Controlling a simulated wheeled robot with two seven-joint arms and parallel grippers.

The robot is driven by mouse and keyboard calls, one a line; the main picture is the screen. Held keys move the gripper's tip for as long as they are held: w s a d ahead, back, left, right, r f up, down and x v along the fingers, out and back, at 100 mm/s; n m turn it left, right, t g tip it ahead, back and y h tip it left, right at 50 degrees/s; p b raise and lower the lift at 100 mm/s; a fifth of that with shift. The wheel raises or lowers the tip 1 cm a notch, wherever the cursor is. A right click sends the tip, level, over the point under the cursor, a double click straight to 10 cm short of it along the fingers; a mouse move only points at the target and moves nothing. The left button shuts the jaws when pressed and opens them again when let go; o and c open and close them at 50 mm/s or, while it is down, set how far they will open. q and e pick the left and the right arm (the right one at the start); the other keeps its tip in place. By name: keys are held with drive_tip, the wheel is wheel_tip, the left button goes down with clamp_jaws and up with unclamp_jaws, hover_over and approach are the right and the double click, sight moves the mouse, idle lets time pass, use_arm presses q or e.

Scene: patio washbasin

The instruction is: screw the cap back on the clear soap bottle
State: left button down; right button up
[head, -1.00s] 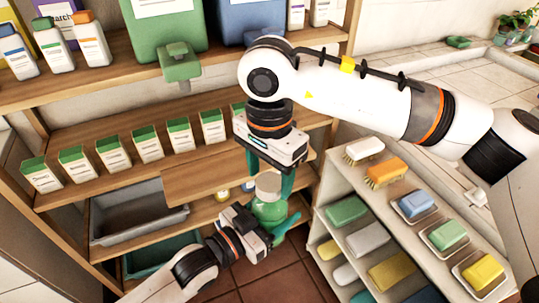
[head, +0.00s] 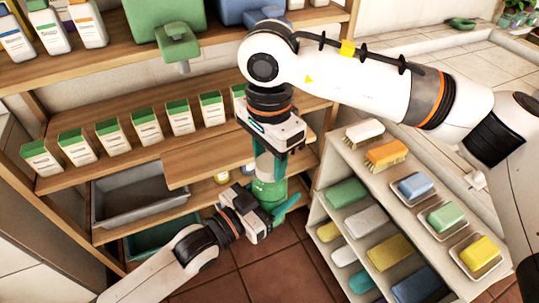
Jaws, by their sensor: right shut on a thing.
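The clear soap bottle (head: 269,189) holds green liquid and stands about upright in the middle of the head view, above the tiled floor. My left gripper (head: 274,211) comes in from the lower left with its teal fingers around the bottle's lower part, shut on it. My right gripper (head: 270,158) points down from above, its teal fingers at the bottle's top. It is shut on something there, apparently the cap. The cap itself is hidden by the fingers and gripper body, so I cannot tell how it sits on the neck.
A wooden shelf unit (head: 150,157) with several green-topped boxes, a grey bin (head: 130,205) and a teal bin (head: 165,238) stands behind on the left. A pale rack (head: 330,170) of soaps and brushes (head: 385,156) is close on the right.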

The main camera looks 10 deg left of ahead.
drive_tip(key=m, duration=0.9)
drive_tip(key=shift+m, duration=0.4)
drive_tip(key=o, duration=1.2)
drive_tip(key=shift+r, duration=0.1)
wheel_tip(320, 180, up, 12)
drive_tip(key=shift+f, duration=0.1)
